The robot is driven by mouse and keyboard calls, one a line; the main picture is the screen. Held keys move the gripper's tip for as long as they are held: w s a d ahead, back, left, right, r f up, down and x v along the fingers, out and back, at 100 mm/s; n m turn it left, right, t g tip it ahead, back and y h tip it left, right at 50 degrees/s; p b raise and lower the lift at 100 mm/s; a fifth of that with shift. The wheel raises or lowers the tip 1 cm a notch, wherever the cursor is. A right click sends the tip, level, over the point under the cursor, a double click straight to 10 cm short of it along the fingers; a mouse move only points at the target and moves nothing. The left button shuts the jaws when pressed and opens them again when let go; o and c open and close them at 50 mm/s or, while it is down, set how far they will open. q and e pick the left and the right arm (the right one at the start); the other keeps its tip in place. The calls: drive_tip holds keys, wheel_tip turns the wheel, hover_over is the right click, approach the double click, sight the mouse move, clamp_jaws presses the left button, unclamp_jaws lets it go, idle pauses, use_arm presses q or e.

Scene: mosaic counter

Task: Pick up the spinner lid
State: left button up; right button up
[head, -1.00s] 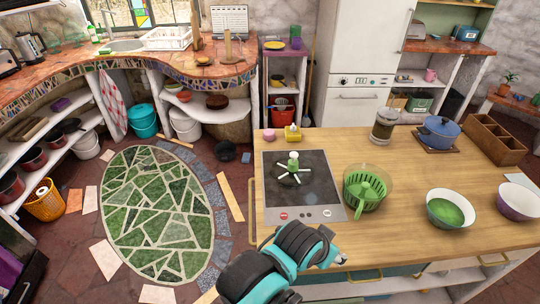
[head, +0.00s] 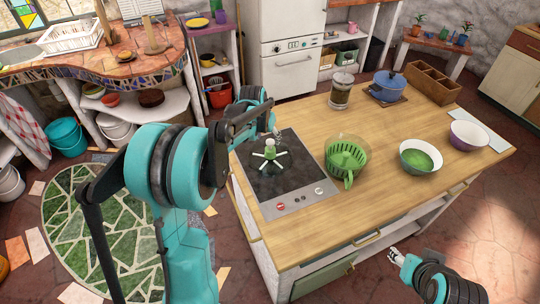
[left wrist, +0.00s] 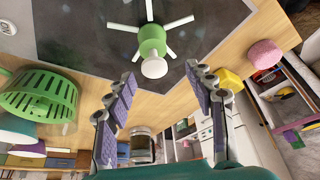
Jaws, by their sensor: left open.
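The spinner lid, a green knob with white spokes (head: 270,155), lies on the dark cooktop. In the left wrist view its green knob (left wrist: 152,42) with a pale round end shows beyond my fingers. My left gripper (head: 276,133) is close behind the lid in the head view, partly hidden by my arm. In the left wrist view my left gripper (left wrist: 163,100) has its two fingers spread, with nothing between them, apart from the knob. The green spinner basket (head: 346,160) stands in its clear bowl to the right. My right gripper (head: 395,256) is low beside the counter front.
The cooktop (head: 297,202) is set in the wooden counter. The wood in the counter's middle is clear.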

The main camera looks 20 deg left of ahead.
sight(270, 153)
use_arm(q)
drive_tip(key=x, duration=0.2)
drive_tip(key=b+x, duration=0.1)
drive_tip(key=x, duration=0.2)
drive_tip(key=b+x, duration=0.1)
drive_tip(key=x, duration=0.1)
drive_tip(key=shift+w+d+f, duration=0.1)
drive_tip(key=shift+d+f, duration=0.2)
drive_tip(key=shift+f, duration=0.05)
drive_tip(key=shift+r, duration=0.1)
drive_tip(key=shift+c, duration=0.6)
clamp_jaws()
